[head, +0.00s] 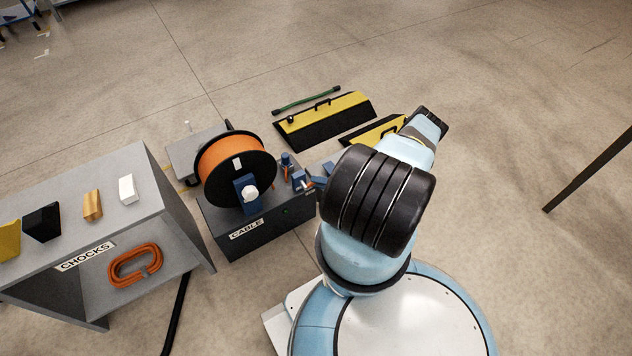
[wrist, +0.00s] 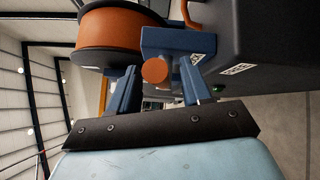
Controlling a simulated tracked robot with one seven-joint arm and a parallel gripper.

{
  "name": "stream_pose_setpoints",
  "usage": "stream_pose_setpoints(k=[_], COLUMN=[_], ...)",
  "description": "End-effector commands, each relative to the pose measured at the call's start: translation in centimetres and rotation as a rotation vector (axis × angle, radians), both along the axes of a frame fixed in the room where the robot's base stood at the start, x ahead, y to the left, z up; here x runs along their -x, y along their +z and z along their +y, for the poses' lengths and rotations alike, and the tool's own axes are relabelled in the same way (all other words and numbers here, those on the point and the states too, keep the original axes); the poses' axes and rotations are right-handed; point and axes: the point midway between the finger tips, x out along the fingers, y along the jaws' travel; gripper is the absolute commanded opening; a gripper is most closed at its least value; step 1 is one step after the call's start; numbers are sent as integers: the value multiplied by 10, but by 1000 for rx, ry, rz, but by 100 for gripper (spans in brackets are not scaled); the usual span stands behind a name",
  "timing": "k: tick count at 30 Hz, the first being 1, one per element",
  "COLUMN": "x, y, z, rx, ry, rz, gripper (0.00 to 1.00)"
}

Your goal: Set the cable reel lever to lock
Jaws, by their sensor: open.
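The cable reel (head: 234,168) holds orange cable between black flanges on a dark box labelled CABLE (head: 246,236). Its orange drum also shows at the top left of the wrist view (wrist: 112,27). In the wrist view a round orange end (wrist: 155,71), apparently the lever's knob, stands in front of a blue block (wrist: 185,42). My gripper (wrist: 158,80) is open, with one blue finger on each side of the orange end; contact cannot be told. In the head view my gripper (head: 304,184) is small and partly hidden by my arm. The lever's setting is not readable.
A grey bench labelled CHOCKS (head: 84,257) stands left, with several blocks on top and an orange coiled cable (head: 135,265) below. Yellow-black ramps (head: 325,120) and a green bar (head: 306,100) lie behind the reel. Open floor surrounds them.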

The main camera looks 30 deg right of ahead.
Motion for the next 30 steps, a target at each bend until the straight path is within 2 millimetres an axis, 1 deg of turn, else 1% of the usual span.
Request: stream_pose_setpoints(k=[3,6,15,30], x=[-6,-9,-10,-10], y=[0,0,0,0], z=[7,10,11,11], rx=[0,0,0,1], ry=[0,0,0,1], rz=[0,0,0,1], gripper=[48,48,47,0])
